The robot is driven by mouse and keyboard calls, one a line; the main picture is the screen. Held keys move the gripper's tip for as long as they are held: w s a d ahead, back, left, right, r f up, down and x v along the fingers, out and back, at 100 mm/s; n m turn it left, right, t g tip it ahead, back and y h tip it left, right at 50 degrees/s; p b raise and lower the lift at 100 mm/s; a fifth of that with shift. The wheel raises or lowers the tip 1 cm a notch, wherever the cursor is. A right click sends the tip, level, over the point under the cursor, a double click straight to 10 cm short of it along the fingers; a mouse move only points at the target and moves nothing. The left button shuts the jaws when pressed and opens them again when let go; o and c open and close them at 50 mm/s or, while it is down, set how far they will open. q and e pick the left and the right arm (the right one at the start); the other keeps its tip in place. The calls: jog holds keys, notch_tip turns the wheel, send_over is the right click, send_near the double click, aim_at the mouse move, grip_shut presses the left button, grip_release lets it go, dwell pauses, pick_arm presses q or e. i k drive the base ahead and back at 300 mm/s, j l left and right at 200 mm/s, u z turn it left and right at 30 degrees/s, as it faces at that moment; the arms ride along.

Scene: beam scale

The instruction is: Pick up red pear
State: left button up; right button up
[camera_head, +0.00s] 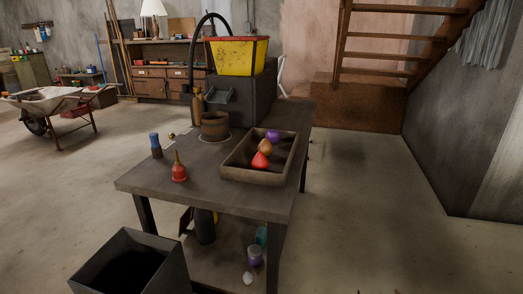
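The red pear (260,160) rests in a shallow wooden tray (254,177) on the right side of the grey table. It lies towards the tray's near side, in front of an orange-brown fruit (265,147) and a purple one (273,136). Neither of my grippers shows in the head view.
A red bell-shaped thing with a wooden handle (179,170) and a blue-topped item (155,144) stand on the table's left. A brown pot (215,125) stands behind. A dark bin (133,265) is at front left. Floor right of the table is clear.

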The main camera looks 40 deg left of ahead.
aim_at(259, 162)
jog(key=i+u, duration=0.15)
jog(key=u, duration=0.3)
jog(key=i+l+u, duration=0.15)
jog(key=u, duration=0.3)
jog(key=i+l+u, duration=0.15)
jog(key=u, duration=0.3)
jog(key=i+l+u, duration=0.1)
jog(key=l+u, duration=0.2)
jog(key=u, duration=0.15)
jog(key=l+u, duration=0.2)
jog(key=u, duration=0.25)
jog(key=i+l+u, duration=0.1)
jog(key=l+u, duration=0.2)
jog(key=u, duration=0.15)
